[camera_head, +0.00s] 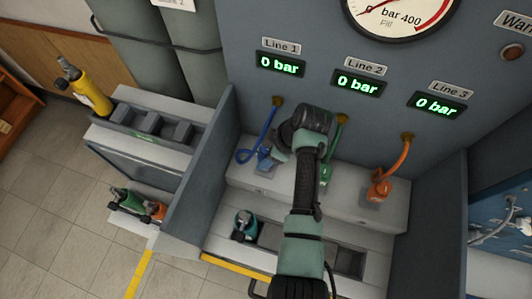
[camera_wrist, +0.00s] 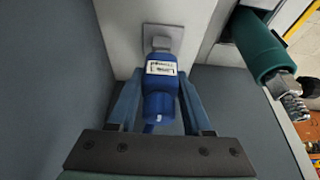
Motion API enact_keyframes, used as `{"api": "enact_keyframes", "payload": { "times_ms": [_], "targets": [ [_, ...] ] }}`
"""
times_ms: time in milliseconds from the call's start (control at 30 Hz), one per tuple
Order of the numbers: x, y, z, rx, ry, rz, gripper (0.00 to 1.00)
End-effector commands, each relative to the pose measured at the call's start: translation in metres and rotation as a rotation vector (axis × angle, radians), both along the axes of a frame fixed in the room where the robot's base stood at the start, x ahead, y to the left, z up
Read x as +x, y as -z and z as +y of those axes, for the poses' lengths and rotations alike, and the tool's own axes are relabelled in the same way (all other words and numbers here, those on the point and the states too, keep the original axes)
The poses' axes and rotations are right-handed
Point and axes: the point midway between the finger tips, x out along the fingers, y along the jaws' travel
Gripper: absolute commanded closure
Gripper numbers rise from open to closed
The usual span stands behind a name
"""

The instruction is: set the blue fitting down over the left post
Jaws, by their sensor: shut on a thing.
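The blue fitting (camera_wrist: 159,98), with a white label, is between the two fingers of my gripper (camera_wrist: 159,82) in the wrist view. My gripper is shut on it. The fitting's far end meets a grey metal post (camera_wrist: 161,43) on a small square plate; I cannot tell how far it sits over the post. In the head view the blue fitting (camera_head: 264,161) is at the left place of the pale ledge, under Line 1, with its blue hose curling left. My arm partly covers it and my gripper (camera_head: 271,153).
A green fitting (camera_head: 325,172) and an orange fitting (camera_head: 379,190) stand right along the ledge (camera_head: 345,203). A teal bottle (camera_head: 245,225) stands in the lower tray; it also shows in the wrist view (camera_wrist: 262,48). A grey side panel (camera_head: 205,165) closes off the left.

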Motion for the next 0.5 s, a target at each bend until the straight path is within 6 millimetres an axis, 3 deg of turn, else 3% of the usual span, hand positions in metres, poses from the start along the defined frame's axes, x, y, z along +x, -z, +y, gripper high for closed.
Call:
{"api": "enact_keyframes", "payload": {
  "times_ms": [500],
  "targets": [
    [0.0005,0.0085,0.0000,0.001,-0.001,-0.002,1.00]
  ]
}}
